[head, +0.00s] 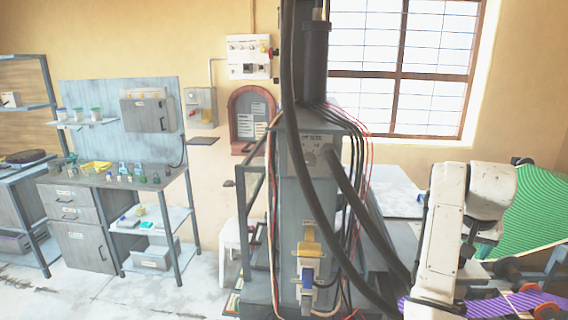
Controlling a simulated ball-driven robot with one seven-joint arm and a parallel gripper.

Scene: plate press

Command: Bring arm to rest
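A white jointed arm (445,235) stands at the right of the head view. It rises upright from the bottom edge and bends over to the right at its top, where a thick white link (490,188) ends. A dark part (470,238) hangs below that link; it may be my gripper, but it is too small and unclear to tell its fingers. I see nothing clearly held. The lower end of the arm is cut off by the picture's bottom edge.
A tall grey press column (306,205) with thick hoses stands in the middle, left of the arm. A green striped panel (537,212) and a purple striped surface (490,306) are close at the right. A workbench (110,178) stands at the left; floor before it is clear.

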